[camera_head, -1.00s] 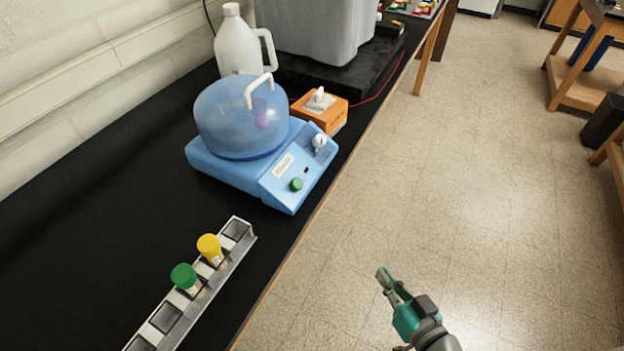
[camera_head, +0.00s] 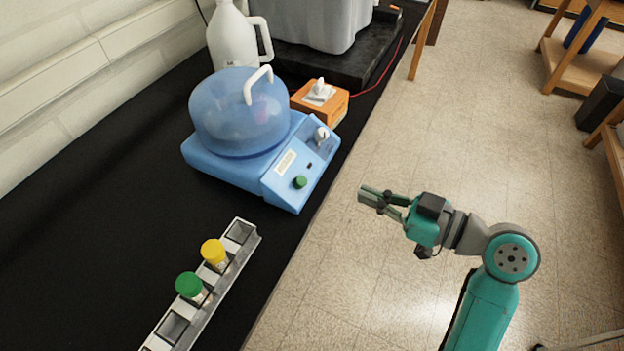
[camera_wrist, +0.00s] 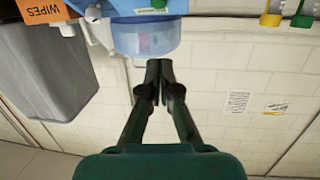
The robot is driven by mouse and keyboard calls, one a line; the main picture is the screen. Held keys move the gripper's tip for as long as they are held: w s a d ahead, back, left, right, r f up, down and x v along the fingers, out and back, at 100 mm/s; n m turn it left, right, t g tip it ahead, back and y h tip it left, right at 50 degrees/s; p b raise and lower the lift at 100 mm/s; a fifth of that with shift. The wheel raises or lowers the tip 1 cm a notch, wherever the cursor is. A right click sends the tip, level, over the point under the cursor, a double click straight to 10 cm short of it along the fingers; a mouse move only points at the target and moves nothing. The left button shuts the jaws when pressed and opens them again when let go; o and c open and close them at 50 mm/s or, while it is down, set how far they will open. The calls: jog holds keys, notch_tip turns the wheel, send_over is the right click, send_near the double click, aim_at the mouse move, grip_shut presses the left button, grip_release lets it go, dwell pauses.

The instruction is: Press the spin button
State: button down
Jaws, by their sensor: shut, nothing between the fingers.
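The blue centrifuge (camera_head: 225,165) stands on the black bench with its domed translucent lid (camera_head: 238,115) down. Its sloped front panel carries a green button (camera_head: 300,182), a white knob (camera_head: 321,134) and a small dark spot between them. My gripper (camera_head: 364,194) is shut and empty, out over the floor to the right of the panel and apart from it, with its fingers pointing left toward the machine. In the wrist view my gripper (camera_wrist: 160,64) has its fingertips together below the centrifuge's blue dome (camera_wrist: 145,37), and the picture is upside down.
A rack (camera_head: 245,240) with a yellow-capped tube (camera_head: 213,252) and a green-capped tube (camera_head: 189,285) lies at the front of the bench. An orange box (camera_head: 320,102), a white jug (camera_head: 232,45) and a grey bin (camera_head: 310,25) stand behind the centrifuge.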

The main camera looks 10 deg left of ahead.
jog(key=shift+a, duration=0.1)
send_near(298, 177)
jog(key=w+a+r, duration=0.2)
jog(key=a, duration=0.1)
jog(key=shift+w+a+f, duration=0.25)
jog(key=shift+a+f, duration=0.6)
jog(key=shift+f, duration=0.2)
jog(key=shift+w+a+f, duration=0.1)
jog(key=shift+a+f, duration=0.15)
jog(key=shift+f, duration=0.15)
